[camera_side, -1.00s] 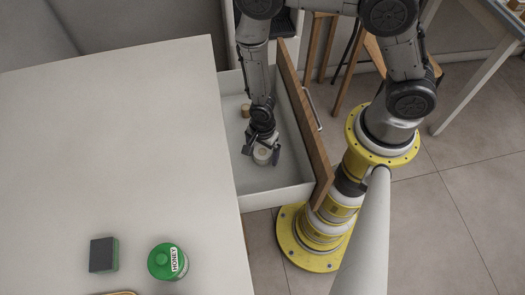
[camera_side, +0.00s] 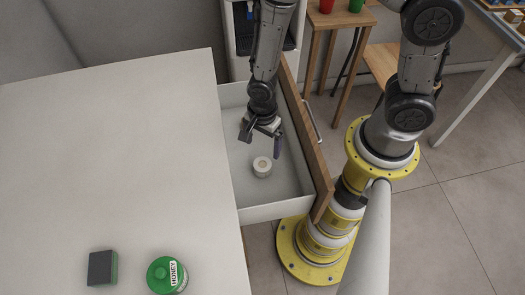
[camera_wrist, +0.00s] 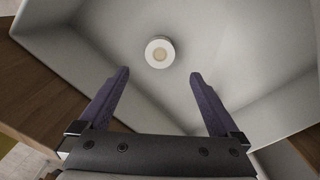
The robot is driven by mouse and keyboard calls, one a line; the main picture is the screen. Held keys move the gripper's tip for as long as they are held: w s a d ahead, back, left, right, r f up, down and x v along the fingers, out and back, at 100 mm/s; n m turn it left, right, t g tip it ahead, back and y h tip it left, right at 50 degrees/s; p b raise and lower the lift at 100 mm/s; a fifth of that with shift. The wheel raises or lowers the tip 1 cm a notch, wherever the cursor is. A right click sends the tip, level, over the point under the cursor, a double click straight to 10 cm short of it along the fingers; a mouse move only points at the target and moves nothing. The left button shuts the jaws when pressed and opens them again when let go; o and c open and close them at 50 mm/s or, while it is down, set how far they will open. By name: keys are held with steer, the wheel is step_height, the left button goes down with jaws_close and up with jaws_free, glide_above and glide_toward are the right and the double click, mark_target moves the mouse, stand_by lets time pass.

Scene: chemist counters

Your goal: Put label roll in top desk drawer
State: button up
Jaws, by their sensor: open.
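The label roll (camera_side: 262,166) is a small white roll with a tan centre. It lies on the floor of the open top desk drawer (camera_side: 277,209), and in the wrist view the roll (camera_wrist: 160,52) sits on the drawer floor beyond my fingertips. My gripper (camera_side: 262,143) is above the drawer, apart from the roll. In the wrist view my gripper (camera_wrist: 159,75) has its two fingers spread wide with nothing between them. The drawer has white walls and a wooden front (camera_side: 311,146) with a metal handle.
The white desktop (camera_side: 110,150) lies left of the drawer. A wooden stool (camera_side: 338,18) with a red and a green cup stands behind the drawer.

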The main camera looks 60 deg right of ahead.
steer(key=w+d+r+n+t, duration=0.15)
steer(key=r+n, duration=0.25)
steer(key=r, duration=0.6)
steer(key=d+r+n+t, duration=0.15)
steer(key=r+n, duration=0.25)
steer(key=r, duration=0.5)
steer(key=s+d+r+n+t, duration=0.1)
steer(key=s+d+r+n, duration=0.2)
steer(key=s+r+n, duration=0.2)
steer(key=s+d+r+n+t, duration=0.1)
steer(key=s+d+r+n, duration=0.2)
steer(key=s+r+n, duration=0.2)
step_height(320, 180, up, 4)
steer(key=shift+s+f+t, duration=0.2)
steer(key=shift+s+t, duration=0.1)
steer(key=shift+s, duration=0.85)
